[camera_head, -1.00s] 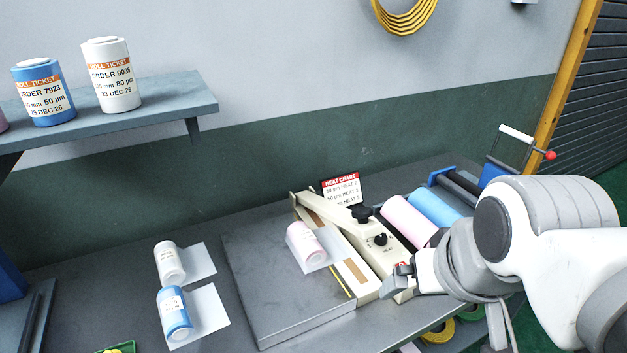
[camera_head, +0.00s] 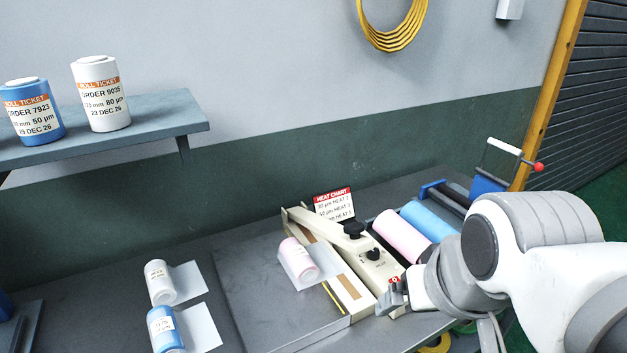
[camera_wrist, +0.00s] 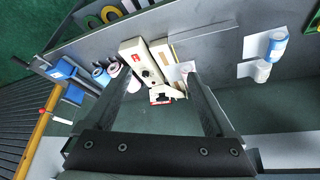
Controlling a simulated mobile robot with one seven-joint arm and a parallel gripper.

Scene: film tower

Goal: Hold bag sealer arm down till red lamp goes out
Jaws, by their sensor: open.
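The cream bag sealer arm (camera_head: 350,243) runs from a hinge at the back to its front end, above and beside the sealer base (camera_head: 343,290). It carries black knobs. A red spot (camera_head: 394,280) shows near its front end, and a red mark in the wrist view (camera_wrist: 137,58); I cannot tell whether this is the lamp or lit. My gripper (camera_head: 388,299) is at the arm's front end; contact is unclear. In the wrist view my open gripper (camera_wrist: 160,76) has the arm between its fingers in the picture. A pink roll (camera_head: 298,258) with film lies by the sealer.
A heat chart (camera_head: 334,203) stands behind the sealer. Pink (camera_head: 403,235) and blue (camera_head: 430,220) rolls lie to its right. A white roll (camera_head: 160,282) and a blue roll (camera_head: 165,329) lie at left on the bench. The shelf (camera_head: 160,120) holds labelled rolls.

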